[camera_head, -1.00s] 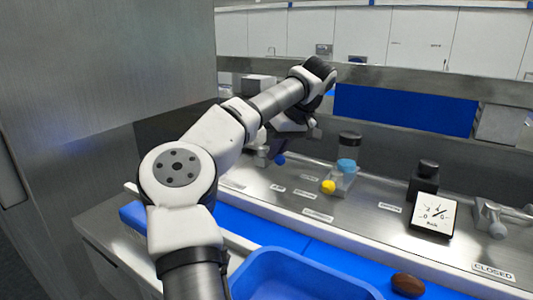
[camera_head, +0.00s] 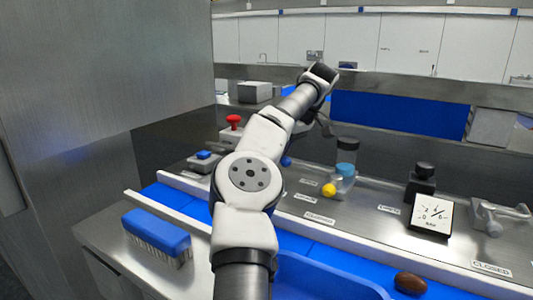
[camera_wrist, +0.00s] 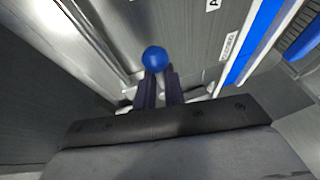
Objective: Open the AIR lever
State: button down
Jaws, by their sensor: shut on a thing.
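The AIR lever's end seems to be the round blue knob (camera_wrist: 154,59) in the wrist view, with its rod hidden by my fingers. My gripper (camera_wrist: 160,82) is shut at this knob, its two dark fingers close together just below the ball. In the head view a small blue knob (camera_head: 286,161) shows beside my forearm; my fingers are hidden there behind my arm.
A pressure gauge (camera_head: 431,216), a metal lever by a CLOSED label (camera_head: 491,269) and a yellow ball (camera_head: 329,190) are to the right. A red button (camera_head: 233,121), a blue button (camera_head: 203,155) and a blue brush (camera_head: 158,234) are left. A blue tray (camera_head: 325,272) lies in front.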

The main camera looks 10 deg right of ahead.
jog(key=shift+s+d+f, duration=0.15)
jog(key=shift+d+f, duration=0.05)
jog(key=shift+f, duration=0.1)
jog(key=c, duration=1.5)
grip_release()
jog(key=shift+d, duration=0.1)
jog(key=shift+r, duration=0.15)
jog(key=shift+a, duration=0.25)
